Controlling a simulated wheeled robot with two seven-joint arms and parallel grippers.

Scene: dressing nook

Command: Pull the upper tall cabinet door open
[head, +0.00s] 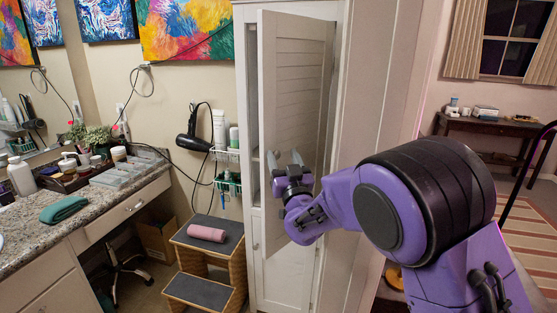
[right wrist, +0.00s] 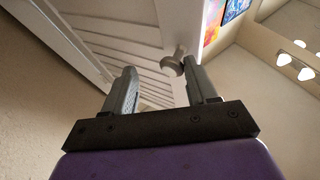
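The white upper tall cabinet door (head: 292,85) stands ajar in the head view, its left edge swung out from the cabinet frame (head: 240,60). A dark gap and part of the inside show at its left. My right gripper (head: 285,158) is at the lower part of this door, with its fingers pointing at it. In the right wrist view the fingers (right wrist: 163,85) are spread apart. The door's pale curved handle (right wrist: 176,60) lies by the tip of the right-hand finger; whether they touch I cannot tell. My left gripper is not in view.
The lower cabinet door (head: 280,275) looks closed. A step stool (head: 205,260) with a pink roll (head: 206,233) stands left of the cabinet. A granite counter (head: 95,200) holds toiletries and a green towel (head: 64,209). A hair dryer (head: 194,135) hangs on the wall.

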